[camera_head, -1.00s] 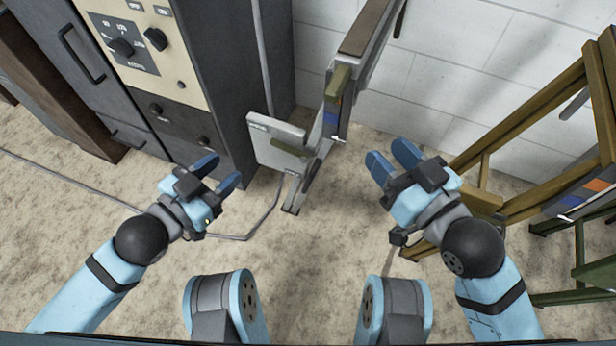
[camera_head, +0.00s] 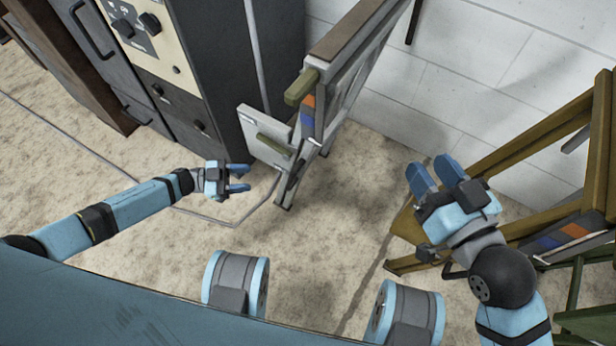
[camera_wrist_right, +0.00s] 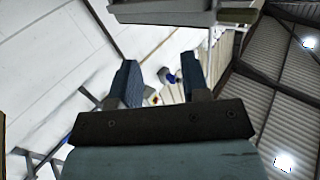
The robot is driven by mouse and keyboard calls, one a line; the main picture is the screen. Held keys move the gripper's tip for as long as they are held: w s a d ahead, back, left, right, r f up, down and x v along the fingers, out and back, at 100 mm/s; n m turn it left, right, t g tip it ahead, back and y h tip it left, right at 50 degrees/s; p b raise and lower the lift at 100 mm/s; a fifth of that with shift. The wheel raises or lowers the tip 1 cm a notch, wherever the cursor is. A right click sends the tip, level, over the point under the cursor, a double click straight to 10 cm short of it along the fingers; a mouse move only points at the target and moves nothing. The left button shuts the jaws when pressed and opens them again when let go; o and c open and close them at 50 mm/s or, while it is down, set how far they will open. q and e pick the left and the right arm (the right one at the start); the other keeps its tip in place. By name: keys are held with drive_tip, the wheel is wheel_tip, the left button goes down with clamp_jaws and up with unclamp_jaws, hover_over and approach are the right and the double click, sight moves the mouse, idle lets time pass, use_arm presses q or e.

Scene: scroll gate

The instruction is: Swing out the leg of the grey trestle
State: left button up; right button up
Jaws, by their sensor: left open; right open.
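The grey trestle (camera_head: 345,75) stands upright near the middle of the head view, with a brown top edge, an olive grip (camera_head: 302,87) and an orange-and-blue band on its end. A grey panel (camera_head: 249,124) with an olive bar (camera_head: 273,145) juts left from its lower part, close to the dark cabinet. My left gripper (camera_head: 243,178) is open and empty, just left of and below that panel, apart from it. My right gripper (camera_head: 432,172) is open and empty, to the right of the trestle. In the right wrist view, its fingers (camera_wrist_right: 162,88) have nothing between them.
A dark cabinet (camera_head: 205,70) with knobs stands left of the trestle. A wooden olive-yellow frame (camera_head: 520,150) stands at the right, near my right gripper, with another striped grey part. A cable lies on the floor. Floor between the trestle and the wooden frame is clear.

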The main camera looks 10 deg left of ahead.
sight(291, 180)
use_arm(q)
drive_tip(key=shift+g, duration=0.5)
drive_tip(key=b+x, duration=0.1)
drive_tip(key=x, duration=0.3)
drive_tip(key=b+x, duration=0.1)
drive_tip(key=x, duration=0.3)
drive_tip(key=f+b+x, duration=0.1)
drive_tip(key=b+x, duration=0.1)
drive_tip(key=x, duration=0.2)
drive_tip(key=shift+w+d+r, duration=0.1)
drive_tip(key=shift+d, duration=0.35)
use_arm(e)
drive_tip(key=w+n, duration=0.1)
drive_tip(key=w+d+r+n+t, duration=0.1)
drive_tip(key=shift+d+n+t+y, duration=0.25)
drive_tip(key=shift+n+t+y, duration=0.05)
drive_tip(key=shift+y, duration=0.1)
